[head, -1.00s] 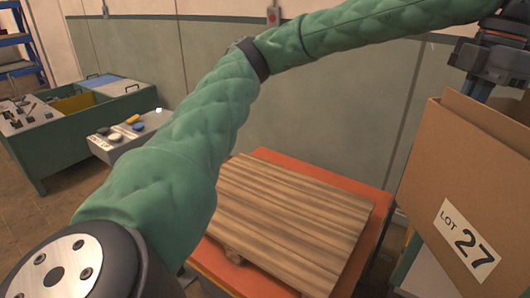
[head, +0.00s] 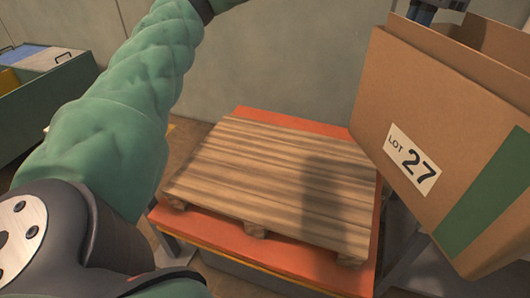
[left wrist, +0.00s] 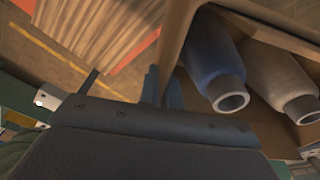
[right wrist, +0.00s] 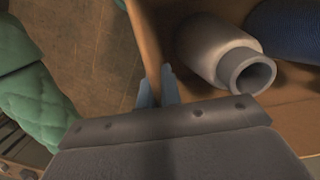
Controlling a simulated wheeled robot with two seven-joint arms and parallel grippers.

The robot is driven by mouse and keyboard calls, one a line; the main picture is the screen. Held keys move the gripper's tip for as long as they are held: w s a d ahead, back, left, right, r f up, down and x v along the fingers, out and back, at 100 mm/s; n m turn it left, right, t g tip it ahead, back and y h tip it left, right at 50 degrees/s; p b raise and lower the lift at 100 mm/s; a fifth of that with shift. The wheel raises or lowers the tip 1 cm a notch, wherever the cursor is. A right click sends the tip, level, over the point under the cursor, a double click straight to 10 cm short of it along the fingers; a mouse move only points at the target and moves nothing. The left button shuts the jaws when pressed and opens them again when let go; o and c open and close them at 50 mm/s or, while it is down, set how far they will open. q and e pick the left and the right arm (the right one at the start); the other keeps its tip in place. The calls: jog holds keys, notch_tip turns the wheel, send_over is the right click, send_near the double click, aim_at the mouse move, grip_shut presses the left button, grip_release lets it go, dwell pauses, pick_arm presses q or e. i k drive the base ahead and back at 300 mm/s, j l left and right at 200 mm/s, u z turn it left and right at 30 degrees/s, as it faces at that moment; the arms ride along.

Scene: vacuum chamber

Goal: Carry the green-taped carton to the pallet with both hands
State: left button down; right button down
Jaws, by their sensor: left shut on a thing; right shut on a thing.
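The brown carton (head: 390,90) hangs at the right of the head view, tilted in the picture, with a "LOT 27" label and a green tape strip (head: 490,195). Its top is open. My left gripper (left wrist: 165,88) is shut on one wall of it; its fingers also show at the top of the head view (head: 425,10). My right gripper (right wrist: 158,88) is shut on another part of the carton's wall and is out of the head view. The wooden pallet (head: 270,180) lies bare, left of the carton in the head view. A shadow falls on its right part.
The pallet rests on an orange-red platform (head: 230,237). Inside the carton are blue (left wrist: 212,60) and grey (left wrist: 275,75) necked cylinders. A plain wall is behind the pallet.

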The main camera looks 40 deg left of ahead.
aim_at(315, 191)
jog(key=j, duration=0.6)
jog(key=i+j+u, duration=0.1)
jog(key=i+j, duration=0.45)
